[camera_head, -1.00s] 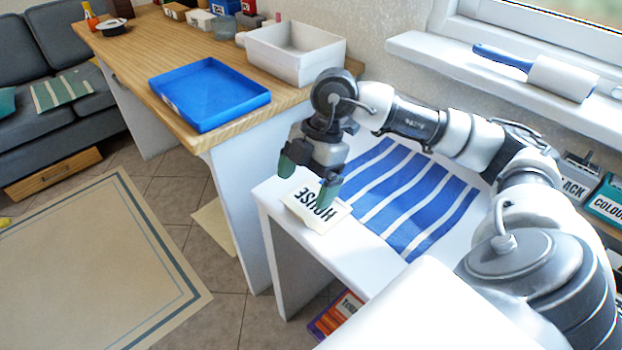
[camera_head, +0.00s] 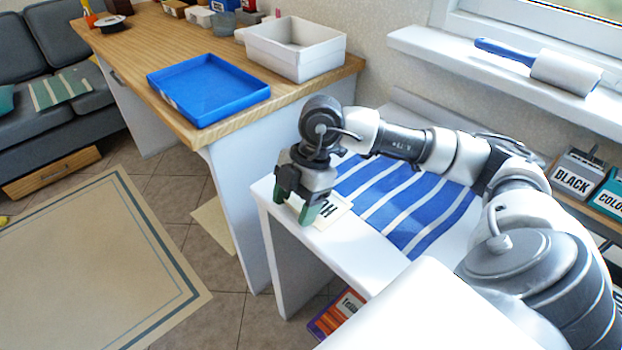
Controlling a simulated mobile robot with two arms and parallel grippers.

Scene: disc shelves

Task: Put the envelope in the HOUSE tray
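A blue tray (camera_head: 208,90) and a deeper white tray (camera_head: 296,49) stand on the wooden desk. I can read no HOUSE label on either. My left gripper is not in view.
A blue-and-white striped mat (camera_head: 420,205) covers much of the side table (camera_head: 350,262). The wooden desk (camera_head: 130,62) has free room left of the blue tray. Boxes marked BLACK (camera_head: 574,178) and COLOU stand at the right, below the windowsill with a lint roller (camera_head: 562,73).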

